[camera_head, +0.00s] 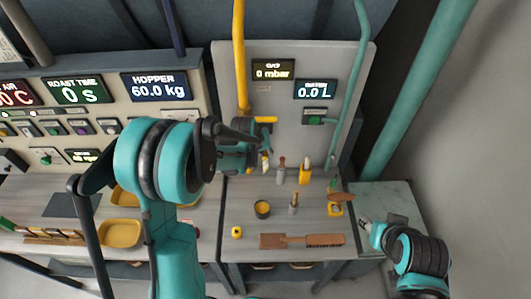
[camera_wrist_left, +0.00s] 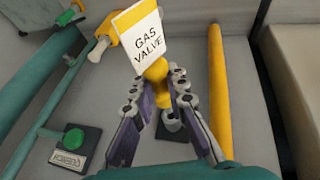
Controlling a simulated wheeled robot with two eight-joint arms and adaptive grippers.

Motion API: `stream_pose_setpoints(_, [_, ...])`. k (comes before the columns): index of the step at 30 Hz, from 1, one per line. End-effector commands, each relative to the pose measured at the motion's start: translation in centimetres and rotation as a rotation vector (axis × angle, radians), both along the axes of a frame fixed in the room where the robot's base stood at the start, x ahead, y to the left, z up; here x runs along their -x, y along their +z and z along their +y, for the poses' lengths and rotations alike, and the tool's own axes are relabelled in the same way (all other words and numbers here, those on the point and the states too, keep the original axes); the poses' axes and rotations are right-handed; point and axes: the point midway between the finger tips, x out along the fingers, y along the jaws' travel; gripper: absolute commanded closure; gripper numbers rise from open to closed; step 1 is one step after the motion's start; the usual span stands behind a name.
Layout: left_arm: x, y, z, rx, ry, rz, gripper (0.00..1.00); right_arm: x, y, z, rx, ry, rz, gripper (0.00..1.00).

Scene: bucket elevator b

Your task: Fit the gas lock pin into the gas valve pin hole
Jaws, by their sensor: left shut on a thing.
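My left gripper (camera_head: 250,157) is in front of the lower end of the yellow gas pipe (camera_head: 240,55). It is shut on the gas lock pin (camera_wrist_left: 156,71), a yellow piece between the fingertips in the left wrist view. A white tag (camera_wrist_left: 148,40) reading "GAS VALVE" hangs at it. In the head view a yellow valve handle (camera_head: 266,119) shows just above the gripper, beside the pipe. The pipe also shows in the left wrist view (camera_wrist_left: 219,90). The pin hole is not visible. My right gripper (camera_head: 366,225) is low at the right; its jaws are too small to read.
The panel (camera_head: 350,75) carries gas and water displays, a green button (camera_head: 315,119) and a teal pipe (camera_head: 350,90). The bench holds a brush (camera_head: 325,240), a black and yellow cup (camera_head: 262,208), a yellow-handled tool (camera_head: 306,173) and yellow trays (camera_head: 119,233).

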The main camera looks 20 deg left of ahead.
Motion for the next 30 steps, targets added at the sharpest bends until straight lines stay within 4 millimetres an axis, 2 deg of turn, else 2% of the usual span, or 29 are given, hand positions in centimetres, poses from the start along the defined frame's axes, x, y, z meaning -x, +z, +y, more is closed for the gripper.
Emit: stream_pose_setpoints(30, [-0.01,-0.06,0.02,0.000,0.000,0.000,1.00,0.00,-0.87,0.00,0.000,0.000,0.000,0.60])
